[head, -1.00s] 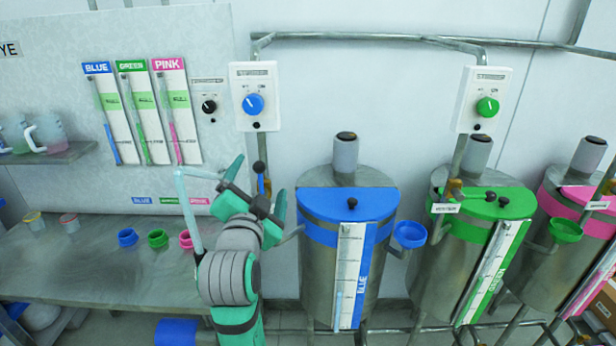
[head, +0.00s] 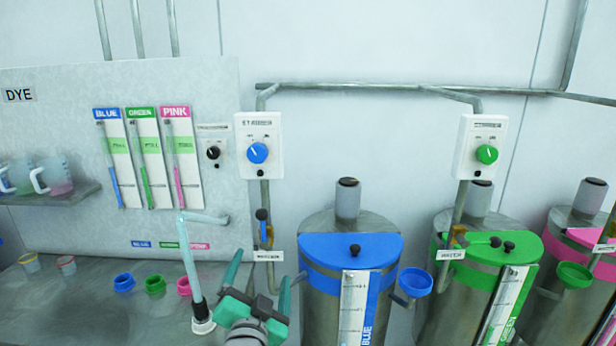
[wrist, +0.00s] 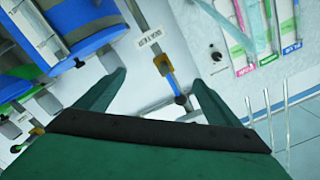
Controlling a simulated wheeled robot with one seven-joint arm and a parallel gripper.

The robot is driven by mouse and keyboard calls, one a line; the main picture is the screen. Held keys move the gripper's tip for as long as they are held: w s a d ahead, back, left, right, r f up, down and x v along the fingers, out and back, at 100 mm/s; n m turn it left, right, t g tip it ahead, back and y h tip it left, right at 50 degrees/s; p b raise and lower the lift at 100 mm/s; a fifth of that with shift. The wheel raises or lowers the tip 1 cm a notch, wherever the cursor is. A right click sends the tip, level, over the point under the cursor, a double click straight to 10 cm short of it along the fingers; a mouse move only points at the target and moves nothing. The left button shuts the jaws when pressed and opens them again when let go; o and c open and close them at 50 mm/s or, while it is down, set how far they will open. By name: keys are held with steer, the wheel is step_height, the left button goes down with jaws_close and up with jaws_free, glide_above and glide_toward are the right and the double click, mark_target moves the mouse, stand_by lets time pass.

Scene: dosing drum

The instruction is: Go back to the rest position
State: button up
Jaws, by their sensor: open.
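My gripper (head: 257,277) is open and empty. In the head view it stands low in the picture, between the dye spout (head: 190,265) and the blue drum (head: 330,225), its green fingers pointing up. In the wrist view my gripper (wrist: 157,85) has its fingers spread wide, with nothing between the tips. The water valve (wrist: 170,80) and its pipe show beyond the fingers and look apart from them. The same valve, with a dark blue knob and brass body (head: 265,230), shows in the head view just above my gripper.
A steel counter (head: 80,310) holds blue, green and pink rings (head: 155,284). A shelf (head: 70,195) with jugs is at the left. The green drum (head: 465,290) and pink drum (head: 560,290) stand at the right. Control boxes (head: 261,165) hang on the wall.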

steer(key=s+d+f+n, duration=0.2)
steer(key=s+f, duration=0.4)
steer(key=f, duration=0.3)
steer(key=s+d+f+n+g, duration=0.1)
steer(key=s+d+f, duration=0.1)
steer(key=s+f, duration=0.45)
steer(key=s+d+f+n, duration=0.2)
steer(key=s+f, duration=0.3)
steer(key=f, duration=0.5)
steer(key=s+d+f+n, duration=0.1)
steer(key=s+d+f, duration=0.1)
steer(key=s, duration=1.1)
steer(key=s+d+f+n+g, duration=0.1)
steer(key=s+d+f, duration=0.1)
steer(key=s, duration=1.1)
steer(key=shift+s+f, duration=0.35)
steer(key=shift+f, duration=0.1)
